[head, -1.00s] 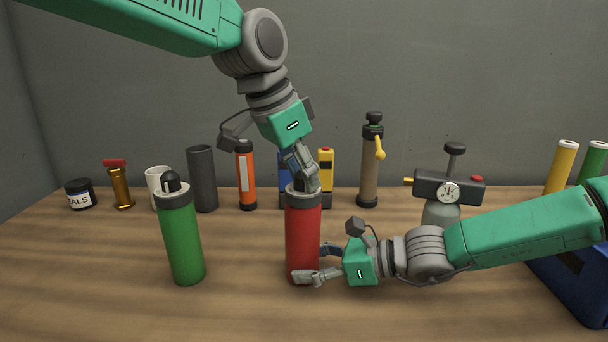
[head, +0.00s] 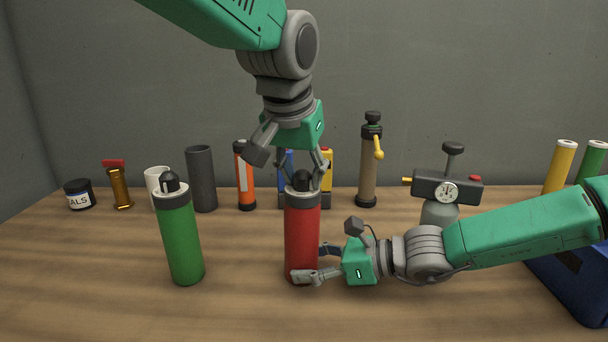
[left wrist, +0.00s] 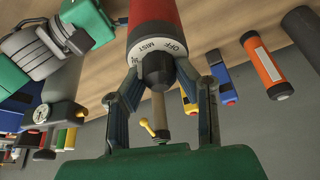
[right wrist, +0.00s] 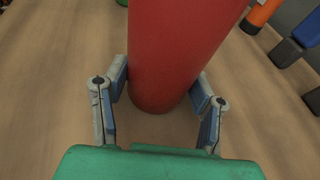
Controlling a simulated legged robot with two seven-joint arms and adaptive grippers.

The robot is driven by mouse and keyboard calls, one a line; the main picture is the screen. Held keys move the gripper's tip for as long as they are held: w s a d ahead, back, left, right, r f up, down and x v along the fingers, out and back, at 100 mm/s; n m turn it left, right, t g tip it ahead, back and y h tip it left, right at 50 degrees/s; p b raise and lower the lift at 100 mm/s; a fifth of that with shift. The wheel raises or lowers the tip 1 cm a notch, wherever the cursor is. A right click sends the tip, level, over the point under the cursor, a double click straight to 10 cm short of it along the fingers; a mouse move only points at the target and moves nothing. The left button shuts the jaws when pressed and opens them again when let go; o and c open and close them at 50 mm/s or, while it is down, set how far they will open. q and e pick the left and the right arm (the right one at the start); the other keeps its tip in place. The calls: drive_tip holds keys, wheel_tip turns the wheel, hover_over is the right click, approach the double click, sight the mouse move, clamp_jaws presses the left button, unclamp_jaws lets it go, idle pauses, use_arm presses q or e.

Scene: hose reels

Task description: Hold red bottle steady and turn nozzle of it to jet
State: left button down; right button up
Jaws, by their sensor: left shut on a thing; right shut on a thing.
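The red bottle (head: 302,240) stands upright on the table, left of my right arm. My right gripper (head: 314,265) is shut on its lower body from the right; the right wrist view shows a finger on each side of the red body (right wrist: 175,45). My left gripper (head: 306,182) comes from above and is shut on the bottle's top, fingers either side of the black nozzle (left wrist: 158,70). In the left wrist view the pale collar (left wrist: 178,48) shows "OFF" and "MIST"; another marking left of them is partly hidden and unreadable. "JET" cannot be made out.
A green bottle (head: 182,240) with a black top stands to the left. Behind stand a dark cylinder (head: 201,180), an orange tube (head: 244,180) and a brown pump (head: 368,170). A gauge device (head: 440,190) and a blue bin (head: 570,285) are at right. The table front is clear.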

idle(0.4)
use_arm(q)
drive_tip(key=c, duration=1.2)
unclamp_jaws()
drive_tip(key=shift+r, duration=0.1)
drive_tip(key=v, duration=1.1)
drive_tip(key=shift+s+r, duration=0.15)
drive_tip(key=shift+r, duration=0.15)
use_arm(e)
drive_tip(key=o, duration=0.9)
drive_tip(key=shift+o, duration=0.2)
